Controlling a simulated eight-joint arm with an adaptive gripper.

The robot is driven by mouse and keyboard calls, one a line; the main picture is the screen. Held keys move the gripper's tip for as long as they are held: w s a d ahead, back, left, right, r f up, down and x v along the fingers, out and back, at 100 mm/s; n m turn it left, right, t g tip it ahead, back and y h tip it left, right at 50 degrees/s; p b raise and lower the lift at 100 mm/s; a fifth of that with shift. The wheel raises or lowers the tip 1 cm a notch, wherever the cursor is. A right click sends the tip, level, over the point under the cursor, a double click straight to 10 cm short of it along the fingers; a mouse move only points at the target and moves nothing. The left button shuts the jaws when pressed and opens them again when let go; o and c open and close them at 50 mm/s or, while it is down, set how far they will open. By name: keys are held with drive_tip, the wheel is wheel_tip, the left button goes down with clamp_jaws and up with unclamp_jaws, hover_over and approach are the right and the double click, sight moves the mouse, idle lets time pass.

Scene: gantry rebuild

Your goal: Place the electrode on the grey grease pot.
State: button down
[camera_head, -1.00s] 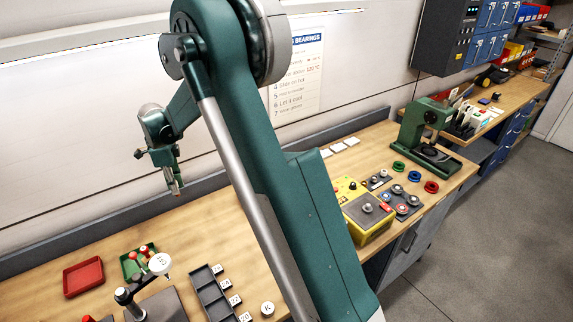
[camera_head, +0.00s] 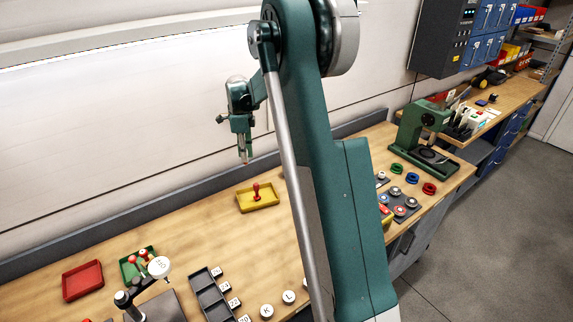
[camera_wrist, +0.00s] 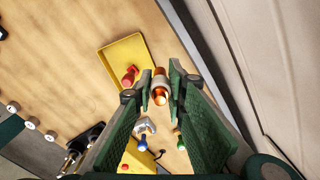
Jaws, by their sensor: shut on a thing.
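My gripper (camera_head: 243,153) hangs high above the bench in the head view, near the back wall. In the wrist view its fingers (camera_wrist: 161,88) are shut on a copper-coloured electrode (camera_wrist: 161,94) with a pale band. The electrode is held in the air, clear of the bench. I cannot tell which thing is the grey grease pot. Small round pieces with pale tops, lettered K (camera_head: 267,311) and L (camera_head: 289,297), stand at the front of the bench. A silvery grey object (camera_wrist: 144,126) shows below the fingers in the wrist view, partly hidden.
A yellow tray (camera_head: 272,204) with a red knobbed piece (camera_head: 257,193) lies below and right of my gripper. A red tray (camera_head: 83,279), green tray (camera_head: 128,273) and dark divided rack (camera_head: 204,295) are at left. A green press (camera_head: 422,135) stands at right. My arm hides part of the bench.

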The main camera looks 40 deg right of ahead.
wheel_tip(320, 180, up, 3)
drive_tip(key=m+p, duration=0.2)
hover_over(286, 164)
drive_tip(key=shift+s+d, duration=0.1)
drive_tip(key=shift+f, duration=3.1)
drive_tip(key=shift+f, duration=1.85)
drive_tip(key=shift+f, duration=0.2)
drive_tip(key=c, duration=2.3)
unclamp_jaws()
